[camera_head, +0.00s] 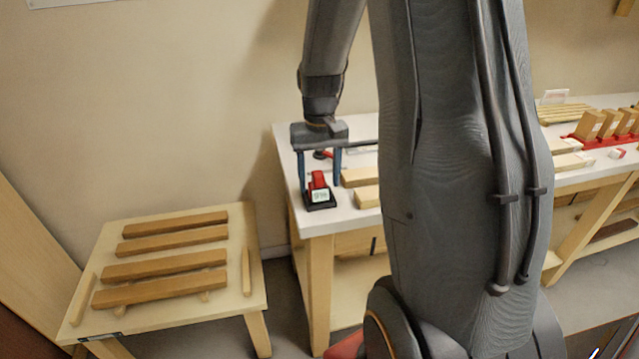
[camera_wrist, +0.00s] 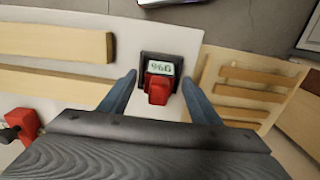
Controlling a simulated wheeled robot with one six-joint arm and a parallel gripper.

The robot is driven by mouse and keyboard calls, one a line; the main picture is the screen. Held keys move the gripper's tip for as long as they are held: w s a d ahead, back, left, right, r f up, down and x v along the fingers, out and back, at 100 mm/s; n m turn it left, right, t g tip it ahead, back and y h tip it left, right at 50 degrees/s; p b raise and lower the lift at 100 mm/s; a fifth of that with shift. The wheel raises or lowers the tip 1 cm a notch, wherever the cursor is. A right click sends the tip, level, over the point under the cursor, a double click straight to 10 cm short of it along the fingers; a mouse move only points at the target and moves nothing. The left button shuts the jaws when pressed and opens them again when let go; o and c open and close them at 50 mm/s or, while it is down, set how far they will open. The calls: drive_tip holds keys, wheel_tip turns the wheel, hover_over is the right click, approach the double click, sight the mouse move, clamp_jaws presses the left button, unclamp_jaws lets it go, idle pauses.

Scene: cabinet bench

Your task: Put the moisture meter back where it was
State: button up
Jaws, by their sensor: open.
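The moisture meter (camera_head: 319,180) is red with a pale display. It sits in or on a small black base (camera_head: 321,206) near the left front corner of the white bench top (camera_head: 318,221). It also shows in the wrist view (camera_wrist: 158,90), its display reading digits upside down. My gripper (camera_head: 320,188) is open above the bench, one blue finger on each side of the meter. In the wrist view the fingers (camera_wrist: 159,78) stand apart with gaps to the red body. Whether the meter is fully seated in the base cannot be told.
Wooden bars (camera_head: 362,196) lie right of the meter, and a red-handled tool (camera_wrist: 22,126) lies near it. A low wooden table (camera_head: 239,290) with several slats (camera_head: 160,291) stands left. A red rack with wooden blocks (camera_head: 602,124) stands far right. My arm hides the bench's middle.

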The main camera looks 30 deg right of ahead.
wheel_tip(320, 180, up, 10)
drive_tip(key=shift+r+b, duration=0.1)
drive_tip(key=shift+b, duration=0.95)
drive_tip(key=shift+a, duration=0.15)
drive_tip(key=s+a+f+n+t, duration=0.1)
drive_tip(key=s+a+f+n, duration=0.2)
drive_tip(key=s+a+f, duration=0.7)
drive_tip(key=s+a, duration=0.4)
drive_tip(key=shift+a+f, duration=0.2)
drive_tip(key=shift+f, duration=0.1)
